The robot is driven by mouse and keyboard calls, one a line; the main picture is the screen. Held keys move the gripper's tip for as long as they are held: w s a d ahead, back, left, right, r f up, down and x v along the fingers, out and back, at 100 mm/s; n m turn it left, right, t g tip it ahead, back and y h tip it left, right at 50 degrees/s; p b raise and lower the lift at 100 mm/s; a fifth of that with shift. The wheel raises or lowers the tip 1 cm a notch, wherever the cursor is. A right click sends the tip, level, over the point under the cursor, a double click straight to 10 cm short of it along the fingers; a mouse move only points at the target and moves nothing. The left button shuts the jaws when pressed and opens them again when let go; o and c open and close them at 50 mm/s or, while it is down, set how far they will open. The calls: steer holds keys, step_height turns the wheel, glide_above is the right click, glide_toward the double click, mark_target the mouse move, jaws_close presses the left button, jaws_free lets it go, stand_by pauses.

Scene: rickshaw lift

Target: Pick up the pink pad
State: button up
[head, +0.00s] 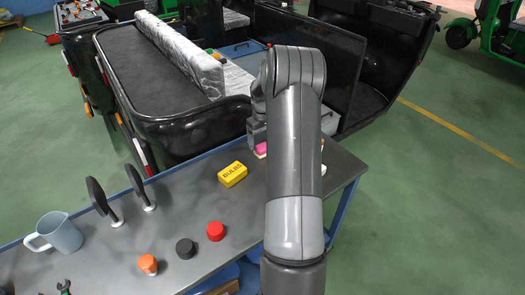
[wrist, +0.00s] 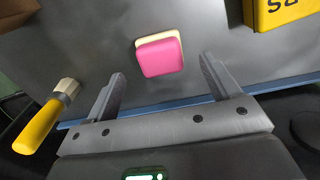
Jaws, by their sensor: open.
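The pink pad (wrist: 161,57) lies on the grey table in the wrist view, with a cream-coloured layer showing along one edge. My gripper (wrist: 160,80) is open and empty. Its two fingers point toward the pad from either side, and the pad sits just beyond and between the fingertips. In the head view only a small part of the pink pad (head: 261,149) shows beside my arm, which hides the rest.
A yellow bulbs box (head: 232,174) stands near the pad. A yellow-handled tool (wrist: 42,125) lies on the other side. Red (head: 215,231), black (head: 185,248) and orange (head: 148,264) round pieces, two mirrors and a jug (head: 60,233) stand farther left. A black rickshaw body (head: 190,130) borders the table.

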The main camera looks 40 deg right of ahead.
mark_target(262, 146)
step_height(262, 146, down, 5)
steer(key=shift+r, duration=0.2)
steer(key=shift+c, duration=0.5)
steer(key=c, duration=1)
steer(key=shift+r, duration=0.15)
